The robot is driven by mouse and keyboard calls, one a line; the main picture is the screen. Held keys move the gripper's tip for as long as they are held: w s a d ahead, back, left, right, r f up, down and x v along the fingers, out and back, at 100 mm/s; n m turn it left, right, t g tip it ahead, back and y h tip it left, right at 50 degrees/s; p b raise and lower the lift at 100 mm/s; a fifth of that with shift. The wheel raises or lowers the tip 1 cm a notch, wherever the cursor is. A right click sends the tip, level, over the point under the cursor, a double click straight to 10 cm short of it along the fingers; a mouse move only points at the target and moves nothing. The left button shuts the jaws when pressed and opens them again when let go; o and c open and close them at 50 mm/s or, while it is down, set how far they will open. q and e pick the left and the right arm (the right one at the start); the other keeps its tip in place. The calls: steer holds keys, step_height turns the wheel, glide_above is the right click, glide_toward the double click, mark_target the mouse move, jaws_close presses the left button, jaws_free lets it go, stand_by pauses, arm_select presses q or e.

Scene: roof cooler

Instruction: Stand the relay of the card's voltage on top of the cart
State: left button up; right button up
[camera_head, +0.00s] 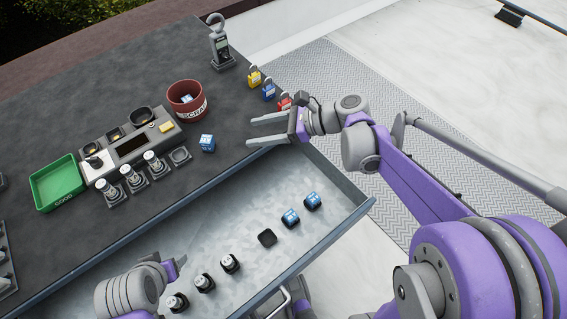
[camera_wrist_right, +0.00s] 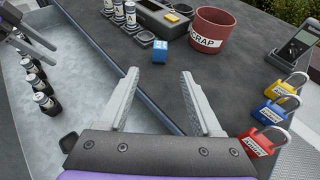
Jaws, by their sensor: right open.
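A blue relay (camera_head: 207,142) stands on the dark cart top (camera_head: 75,120). It also shows in the right wrist view (camera_wrist_right: 160,51), just beyond my right fingertips. Two more blue relays (camera_head: 290,218) (camera_head: 312,201) stand in the open drawer, and one blue relay (camera_head: 187,98) lies in the scrap bin. Their voltage labels are too small to read. A small yellow card (camera_head: 166,127) sits on the test unit, its text unreadable. My right gripper (camera_head: 249,131) is open and empty above the cart's edge.
The red scrap bin (camera_head: 188,109), green tray (camera_head: 60,190) and test unit (camera_head: 135,150) stand on the cart. The open drawer (camera_head: 200,250) also holds several black-and-silver cylinders (camera_head: 230,264) and a black pad (camera_head: 267,238).

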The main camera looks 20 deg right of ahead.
steer(key=s+d+f+n+h, duration=0.1)
steer(key=s+f+n+h, duration=0.2)
steer(key=s+n, duration=0.2)
steer(key=s+f+n+g+h, duration=0.1)
steer(key=s+f+n+h, duration=0.2)
steer(key=s+n, duration=0.3)
steer(key=s+d+f+n+h, duration=0.1)
steer(key=s+f+n+h, duration=0.2)
steer(key=s+f+n, duration=0.1)
steer(key=shift+s+d+n+g, duration=0.2)
steer(key=shift+s+n, duration=0.15)
steer(key=shift+n, duration=0.15)
steer(key=shift+s+d+n+g, duration=0.1)
steer(key=shift+s+n+g, duration=0.1)
steer(key=shift+s+n, duration=0.25)
steer(key=s+d+n+h, duration=0.1)
steer(key=n, duration=0.1)
steer(key=s+d+f+n+h, duration=0.1)
steer(key=n, duration=0.1)
steer(key=s+d+n+h, duration=0.1)
steer(key=n, duration=0.1)
steer(key=shift+d+f+n+t, duration=0.15)
steer(key=shift+d+n+t, duration=0.1)
steer(key=shift+d+t, duration=0.15)
arm_select(q)
steer(key=shift+c, duration=0.3)
arm_select(e)
steer(key=shift+c, duration=0.3)
